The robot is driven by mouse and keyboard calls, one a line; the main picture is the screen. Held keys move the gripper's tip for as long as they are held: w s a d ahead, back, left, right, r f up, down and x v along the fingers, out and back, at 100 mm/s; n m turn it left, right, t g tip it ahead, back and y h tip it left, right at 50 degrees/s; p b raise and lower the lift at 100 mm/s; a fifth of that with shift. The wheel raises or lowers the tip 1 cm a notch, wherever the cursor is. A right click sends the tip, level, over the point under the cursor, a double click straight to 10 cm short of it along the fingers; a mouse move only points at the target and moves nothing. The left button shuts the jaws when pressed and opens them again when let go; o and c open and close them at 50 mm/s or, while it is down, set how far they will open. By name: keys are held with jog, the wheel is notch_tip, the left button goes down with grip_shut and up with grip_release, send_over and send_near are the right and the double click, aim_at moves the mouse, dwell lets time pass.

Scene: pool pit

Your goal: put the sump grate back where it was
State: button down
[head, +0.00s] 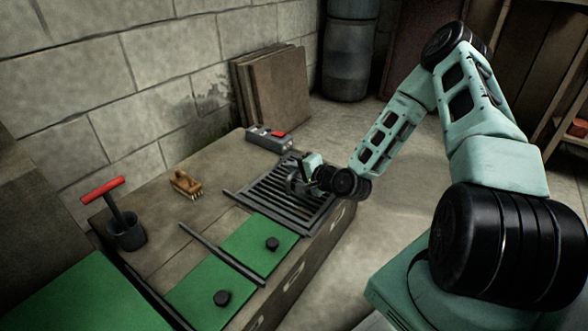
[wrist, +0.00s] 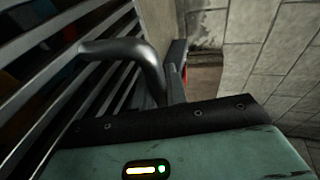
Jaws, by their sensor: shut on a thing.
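The sump grate (head: 273,206), a dark panel of parallel bars, is at the right end of the wooden-topped bench in the head view. It looks roughly level with the top; I cannot tell if it is seated or slightly raised. My gripper (head: 298,182) is over its far right part, shut on its grey handle. In the wrist view the bent handle (wrist: 118,48) rises beside the grate's slats (wrist: 40,75). Coloured things show dimly between the slats. My gripper's body hides the lower part of that view and the grip itself.
Green panels with black knobs (head: 272,243) and a dark bar (head: 222,255) lie left of the grate. Boards (head: 275,88) lean on the wall behind.

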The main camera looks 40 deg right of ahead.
jog(key=shift+f, duration=0.1)
jog(key=c, duration=1.3)
grip_release()
jog(key=shift+c, duration=0.2)
jog(key=p+v, duration=0.8)
jog(key=v, duration=0.9)
jog(key=shift+s, duration=0.2)
